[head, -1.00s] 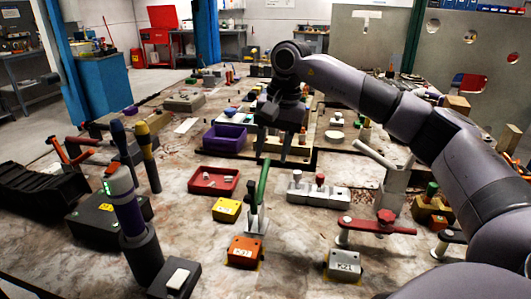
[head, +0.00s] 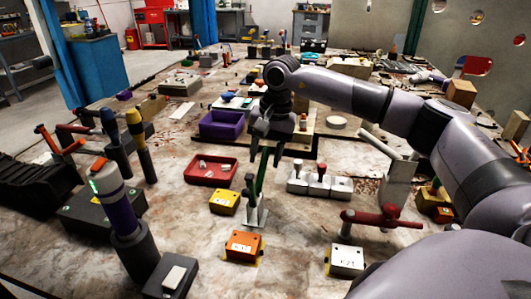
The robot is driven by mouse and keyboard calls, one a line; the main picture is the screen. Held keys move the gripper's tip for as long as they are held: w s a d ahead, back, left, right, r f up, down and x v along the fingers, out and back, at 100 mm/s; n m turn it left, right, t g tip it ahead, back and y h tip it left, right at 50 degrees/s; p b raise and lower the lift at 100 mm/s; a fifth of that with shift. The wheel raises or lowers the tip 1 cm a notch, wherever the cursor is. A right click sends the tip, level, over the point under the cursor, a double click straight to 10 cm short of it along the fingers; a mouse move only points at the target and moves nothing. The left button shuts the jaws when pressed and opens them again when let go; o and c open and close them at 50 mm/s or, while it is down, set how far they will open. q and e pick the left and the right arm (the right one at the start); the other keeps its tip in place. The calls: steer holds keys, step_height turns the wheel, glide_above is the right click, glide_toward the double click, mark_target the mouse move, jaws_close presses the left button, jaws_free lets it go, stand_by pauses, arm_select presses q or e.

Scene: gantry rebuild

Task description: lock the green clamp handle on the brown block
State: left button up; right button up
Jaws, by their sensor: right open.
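The green clamp handle (head: 262,172) stands nearly upright on a toggle clamp with a bare metal foot (head: 257,214). The clamp is just behind an orange-brown block (head: 243,246) with a pale label. I cannot tell whether its foot joins that block. My right gripper (head: 267,153) is open and points down at the top of the handle. The handle's top shows between the fingers in the picture. I cannot tell whether they touch it. My left gripper is not in view.
A yellow block (head: 225,202) and a red tray (head: 210,171) lie left of the clamp. A grey block row (head: 319,184) and a red-handled clamp (head: 382,218) over a white block (head: 346,261) are to the right. A purple bin (head: 221,125) stands behind.

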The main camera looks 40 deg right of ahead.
mark_target(261, 179)
steer(key=shift+f, duration=0.1)
jaws_close()
steer(key=shift+s+a+r+t+h+b, duration=0.45)
steer(key=shift+a+r+t+h+b, duration=0.3)
steer(key=shift+h, duration=0.25)
steer(key=shift+s+a+r+n+t+h+b, duration=0.15)
steer(key=shift+s+a+r+t+h+b, duration=0.2)
steer(key=shift+t+h+b, duration=0.3)
steer(key=shift+s+a+r+n+t+h+b, duration=0.2)
steer(key=shift+s+a+t+h+b, duration=0.15)
steer(key=shift+a+t+h+b, duration=0.2)
steer(key=shift+s+r, duration=0.1)
steer(key=shift+s+a+r+t+h+b, duration=0.2)
steer(key=shift+t+h+b, duration=0.05)
steer(key=shift+h+b, duration=0.3)
